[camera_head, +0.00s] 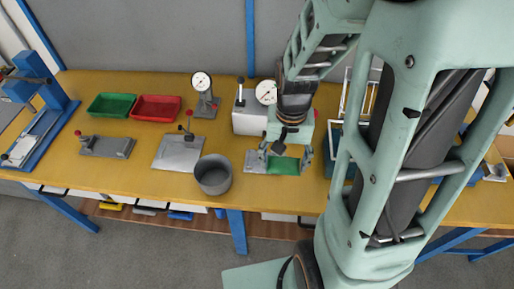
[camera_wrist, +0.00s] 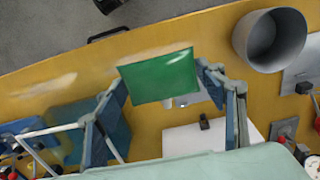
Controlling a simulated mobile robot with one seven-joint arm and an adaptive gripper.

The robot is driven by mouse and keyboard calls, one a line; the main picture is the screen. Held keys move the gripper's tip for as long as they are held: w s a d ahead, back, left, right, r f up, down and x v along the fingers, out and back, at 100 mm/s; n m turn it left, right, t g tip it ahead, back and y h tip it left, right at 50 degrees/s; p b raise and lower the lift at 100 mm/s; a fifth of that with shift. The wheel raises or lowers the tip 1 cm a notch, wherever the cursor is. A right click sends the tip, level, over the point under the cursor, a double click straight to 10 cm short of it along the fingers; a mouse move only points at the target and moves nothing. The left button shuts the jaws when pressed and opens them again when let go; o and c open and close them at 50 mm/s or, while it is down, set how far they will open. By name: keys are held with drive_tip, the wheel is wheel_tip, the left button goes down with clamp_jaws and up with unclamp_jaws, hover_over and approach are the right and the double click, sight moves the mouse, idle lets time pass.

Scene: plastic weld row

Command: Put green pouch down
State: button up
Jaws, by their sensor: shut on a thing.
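The green pouch (camera_wrist: 160,76) is a flat green rectangle between the fingers of my gripper (camera_wrist: 165,82) in the wrist view. My gripper is shut on it, with a finger at each side edge. In the head view the green pouch (camera_head: 284,166) shows under my gripper (camera_head: 287,156), above the yellow table (camera_head: 130,172) near its front edge. A light grey plate (camera_head: 256,160) shows just left of the pouch. I cannot tell whether the pouch touches the surface below it.
A grey pot (camera_head: 213,175) stands left of my gripper. A dial gauge instrument (camera_head: 250,115) stands behind it. A green tray (camera_head: 111,105) and a red tray (camera_head: 156,108) lie at the back left. A blue-framed rack (camera_head: 335,140) is close on the right.

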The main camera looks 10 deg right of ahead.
drive_tip(key=w+f+b, duration=0.1)
drive_tip(key=w+f, duration=0.2)
drive_tip(key=w, duration=0.1)
drive_tip(key=w+a+f+b, duration=0.1)
drive_tip(key=w+f+b, duration=0.1)
drive_tip(key=w+f, duration=0.1)
drive_tip(key=w+a+f+b, duration=0.1)
drive_tip(key=w+f+b, duration=0.1)
drive_tip(key=w, duration=0.3)
drive_tip(key=shift+a+f, duration=0.1)
drive_tip(key=shift+f, duration=0.35)
drive_tip(key=f+b, duration=0.1)
drive_tip(key=w+f+b, duration=0.1)
drive_tip(key=f+b, duration=0.1)
drive_tip(key=shift+a+f, duration=0.1)
drive_tip(key=shift+f, duration=0.2)
drive_tip(key=shift+f, duration=0.1)
drive_tip(key=shift+s+f+b, duration=0.1)
drive_tip(key=shift+f+b, duration=0.4)
drive_tip(key=shift+f, duration=0.05)
drive_tip(key=shift+s, duration=0.1)
